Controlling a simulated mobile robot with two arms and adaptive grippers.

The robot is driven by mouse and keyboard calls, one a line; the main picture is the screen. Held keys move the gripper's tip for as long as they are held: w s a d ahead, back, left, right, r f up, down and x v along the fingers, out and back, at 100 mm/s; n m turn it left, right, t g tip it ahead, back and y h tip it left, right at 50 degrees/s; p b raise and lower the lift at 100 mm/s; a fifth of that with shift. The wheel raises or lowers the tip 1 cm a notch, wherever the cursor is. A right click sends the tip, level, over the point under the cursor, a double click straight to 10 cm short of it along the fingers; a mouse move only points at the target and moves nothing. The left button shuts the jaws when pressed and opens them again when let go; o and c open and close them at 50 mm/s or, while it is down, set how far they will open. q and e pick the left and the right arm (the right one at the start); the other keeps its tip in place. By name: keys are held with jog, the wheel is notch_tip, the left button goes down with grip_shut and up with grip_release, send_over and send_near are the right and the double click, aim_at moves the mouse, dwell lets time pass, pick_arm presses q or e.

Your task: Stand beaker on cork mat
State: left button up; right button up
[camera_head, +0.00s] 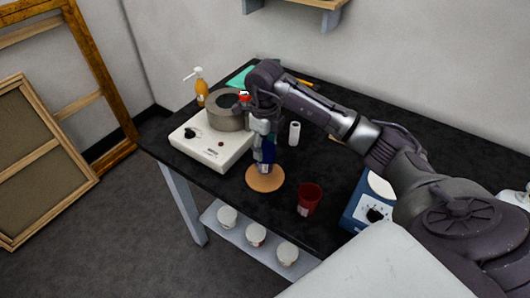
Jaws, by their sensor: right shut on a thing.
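The cork mat (265,179) is a round tan disc on the black table, near its front edge. My right gripper (264,150) points down over the mat's back part. My left gripper is not in view.
A white hotplate (211,146) with a grey ring-shaped pot (229,111) stands left of the gripper. A dark red cup (309,199) stands right of the mat. A blue device (367,207) is farther right. A white cylinder (294,133) stands behind. An orange bottle (201,92) is at back left.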

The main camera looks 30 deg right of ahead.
aim_at(267, 166)
notch_tip(267, 166, down, 3)
jog(key=shift+f+p, duration=0.15)
jog(key=shift+p, duration=0.55)
jog(key=shift+f, duration=0.3)
jog(key=shift+f, duration=0.2)
jog(key=o, duration=1.4)
jog(key=shift+o, duration=0.2)
